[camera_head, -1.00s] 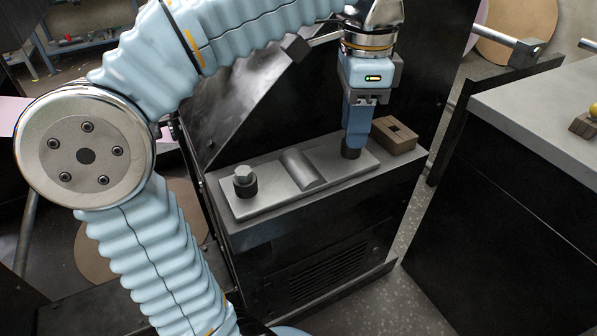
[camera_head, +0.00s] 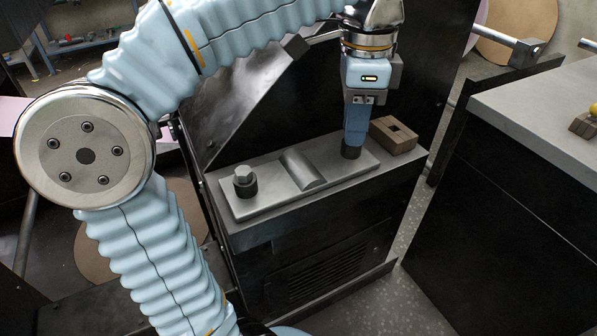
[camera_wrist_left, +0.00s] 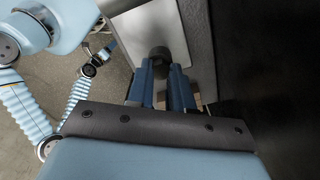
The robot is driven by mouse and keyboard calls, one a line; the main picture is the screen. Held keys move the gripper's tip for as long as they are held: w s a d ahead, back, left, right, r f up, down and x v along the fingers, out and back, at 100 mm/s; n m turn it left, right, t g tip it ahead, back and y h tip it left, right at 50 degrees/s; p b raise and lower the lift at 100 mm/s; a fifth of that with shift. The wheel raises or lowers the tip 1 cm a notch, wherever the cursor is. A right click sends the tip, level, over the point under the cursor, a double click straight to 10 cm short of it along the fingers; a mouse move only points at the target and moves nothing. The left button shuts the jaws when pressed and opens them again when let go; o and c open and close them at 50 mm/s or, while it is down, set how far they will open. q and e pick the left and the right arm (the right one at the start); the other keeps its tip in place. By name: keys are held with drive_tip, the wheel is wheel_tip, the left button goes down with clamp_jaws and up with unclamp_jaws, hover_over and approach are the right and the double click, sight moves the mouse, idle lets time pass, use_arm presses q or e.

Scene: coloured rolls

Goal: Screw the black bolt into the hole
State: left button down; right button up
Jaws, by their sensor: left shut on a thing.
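The black bolt (camera_head: 350,152) stands at the right end of a grey metal plate, below my left gripper (camera_head: 354,147). The gripper points straight down with its blue fingers shut on the bolt's upper part. In the left wrist view the round dark bolt (camera_wrist_left: 160,54) shows at the fingertips (camera_wrist_left: 160,70). The grey plate (camera_head: 268,190) lies on the machine's top. The hole is hidden, so I cannot tell how deep the bolt sits. My right gripper is not in view.
A second bolt with a grey hexagonal head and black collar (camera_head: 244,181) stands at the plate's left end. A half-round grey bar (camera_head: 303,170) lies across its middle. A brown block with a square opening (camera_head: 393,135) sits right of my gripper. A dark panel rises behind.

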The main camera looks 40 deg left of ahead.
use_arm(q)
drive_tip(key=m, duration=0.4)
drive_tip(key=shift+m, duration=0.4)
drive_tip(key=c, duration=0.9)
unclamp_jaws()
drive_tip(key=shift+c, duration=0.2)
drive_tip(key=c, duration=0.3)
